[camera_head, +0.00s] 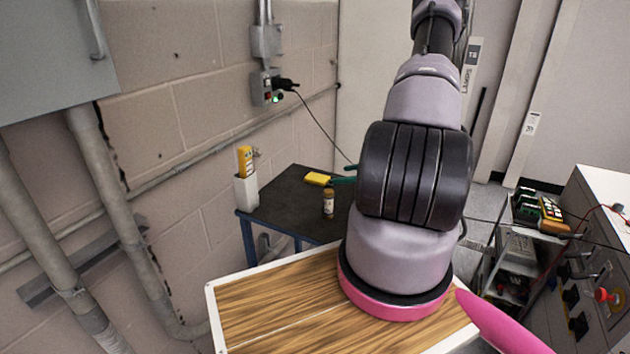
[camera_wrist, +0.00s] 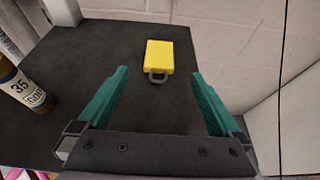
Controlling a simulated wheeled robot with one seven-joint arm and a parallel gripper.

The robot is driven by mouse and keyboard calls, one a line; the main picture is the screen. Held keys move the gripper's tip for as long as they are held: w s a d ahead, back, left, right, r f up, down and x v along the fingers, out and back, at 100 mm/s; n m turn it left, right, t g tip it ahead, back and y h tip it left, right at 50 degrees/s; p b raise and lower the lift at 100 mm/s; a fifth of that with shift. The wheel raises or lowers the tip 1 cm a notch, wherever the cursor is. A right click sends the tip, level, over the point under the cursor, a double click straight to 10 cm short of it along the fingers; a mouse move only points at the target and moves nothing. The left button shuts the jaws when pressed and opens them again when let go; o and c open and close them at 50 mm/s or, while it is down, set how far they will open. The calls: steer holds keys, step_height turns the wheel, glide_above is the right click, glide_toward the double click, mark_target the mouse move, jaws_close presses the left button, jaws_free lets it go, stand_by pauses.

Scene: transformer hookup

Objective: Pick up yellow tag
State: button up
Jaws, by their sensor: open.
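The yellow tag (camera_wrist: 160,55) lies flat on the dark table (camera_wrist: 95,60) in the wrist view, with a grey loop (camera_wrist: 157,78) at its near end. In the head view the yellow tag (camera_head: 317,179) is near the back of the dark table (camera_head: 285,200). My gripper (camera_wrist: 160,82) has green fingers spread wide apart, with nothing between them. The tag is ahead of the fingertips, roughly centred between them. In the head view my arm hides most of the gripper; only a bit of green finger (camera_head: 343,180) shows right beside the tag.
A bottle (camera_head: 328,202) stands on the table near the tag; it shows at the left in the wrist view (camera_wrist: 24,90). A white holder (camera_head: 246,192) with a yellow device (camera_head: 245,160) is at the table's left corner. Walls border the table. A wood-topped surface (camera_head: 270,305) is nearer.

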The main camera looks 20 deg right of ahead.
mark_target(320, 178)
steer(key=x, duration=0.8)
steer(key=shift+f, duration=0.25)
steer(key=c, duration=1.4)
